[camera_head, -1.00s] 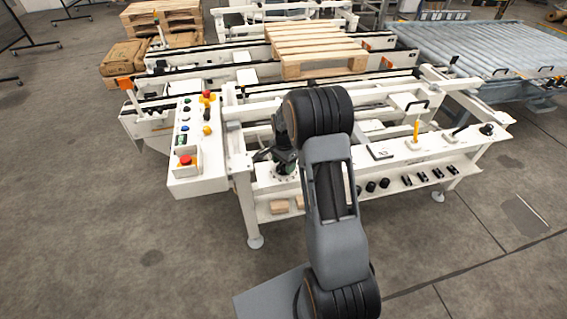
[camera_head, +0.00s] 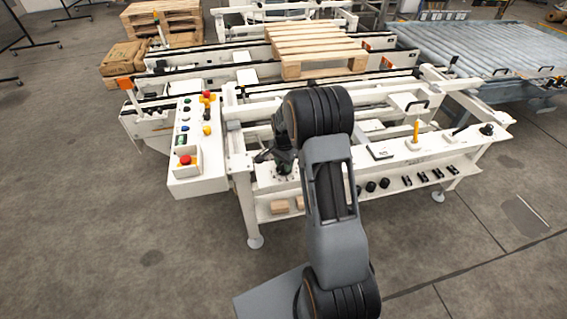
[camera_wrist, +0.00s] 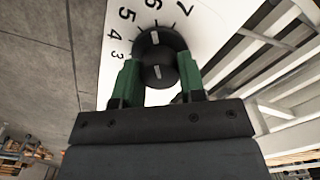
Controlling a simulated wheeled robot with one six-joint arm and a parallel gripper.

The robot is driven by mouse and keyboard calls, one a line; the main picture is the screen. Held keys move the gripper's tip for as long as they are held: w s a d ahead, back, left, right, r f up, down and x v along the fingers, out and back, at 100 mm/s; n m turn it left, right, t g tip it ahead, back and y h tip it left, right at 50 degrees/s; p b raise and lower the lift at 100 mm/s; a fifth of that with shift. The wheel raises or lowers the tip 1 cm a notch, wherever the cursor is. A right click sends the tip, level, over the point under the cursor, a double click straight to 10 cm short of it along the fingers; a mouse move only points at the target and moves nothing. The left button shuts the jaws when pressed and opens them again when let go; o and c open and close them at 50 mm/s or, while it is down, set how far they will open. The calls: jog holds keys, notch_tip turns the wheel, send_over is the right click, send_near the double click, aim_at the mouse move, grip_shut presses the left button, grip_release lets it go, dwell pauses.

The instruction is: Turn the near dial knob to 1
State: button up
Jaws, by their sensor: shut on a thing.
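The dial knob (camera_wrist: 155,43) is black and round with white marks, and it sits on a white dial plate (camera_wrist: 207,25) in the wrist view. Printed numbers 3 to 7 show around its left and top; 1 is not visible. The knob's upper white mark points up, roughly toward the 6. My gripper (camera_wrist: 158,77) has green fingers, one on each side of the knob, and is shut on it. In the head view my gripper (camera_head: 284,166) is down at the left end of the white bench, and the knob is hidden there.
The white bench frame (camera_head: 243,190) surrounds the spot. A control box (camera_head: 197,184) with buttons stands to the left. A yellow upright handle (camera_head: 416,131) and black knobs (camera_head: 371,186) lie to the right. Wooden pallets (camera_head: 318,47) are behind.

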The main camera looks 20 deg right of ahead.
jog(key=n, duration=1.8)
jog(key=shift+n, duration=0.4)
jog(key=n, duration=0.3)
jog(key=shift+n, duration=0.3)
jog(key=n, duration=0.6)
jog(key=shift+r+b, duration=0.1)
jog(key=shift+b, duration=0.2)
jog(key=shift+w+n, duration=0.1)
jog(key=shift+n, duration=0.4)
jog(key=o, duration=0.9)
